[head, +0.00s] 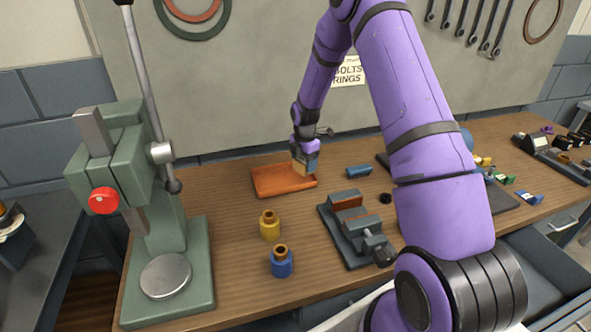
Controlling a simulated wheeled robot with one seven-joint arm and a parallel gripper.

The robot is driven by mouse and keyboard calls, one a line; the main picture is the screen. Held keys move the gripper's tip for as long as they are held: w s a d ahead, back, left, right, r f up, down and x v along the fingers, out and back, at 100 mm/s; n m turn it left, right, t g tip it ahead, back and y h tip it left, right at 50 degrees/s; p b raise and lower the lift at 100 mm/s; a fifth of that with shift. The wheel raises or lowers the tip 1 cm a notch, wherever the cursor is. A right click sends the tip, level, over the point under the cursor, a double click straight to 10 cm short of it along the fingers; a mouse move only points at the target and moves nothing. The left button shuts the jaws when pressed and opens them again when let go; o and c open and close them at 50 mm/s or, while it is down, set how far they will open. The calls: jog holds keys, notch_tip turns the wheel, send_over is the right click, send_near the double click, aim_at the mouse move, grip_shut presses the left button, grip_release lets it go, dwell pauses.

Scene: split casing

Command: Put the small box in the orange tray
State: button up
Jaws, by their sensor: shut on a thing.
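The orange tray (268,181) lies flat on the wooden workbench, left of the middle. My gripper (305,165) is at the tray's right end, pointing down. It is shut on a small box (300,170) that looks tan. The box is at or just above the tray's right end; I cannot tell whether it touches the tray. The fingers hide part of the box.
A green press (140,200) stands at the left. A vise (355,228), a yellow bushing (269,225) and a blue bushing (281,262) stand in front of the tray. A blue cylinder (358,171) lies right of it. The bench (225,235) is bare between press and bushings.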

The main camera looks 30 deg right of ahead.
aim_at(296, 169)
jog(key=shift+w+a+f, duration=0.15)
jog(key=shift+w+a, duration=0.8)
jog(key=shift+w, duration=0.1)
jog(key=shift+w+f, duration=0.1)
jog(key=shift+f, duration=1.65)
jog(key=shift+f, duration=0.15)
jog(key=o, duration=1.1)
jog(key=shift+c, duration=0.2)
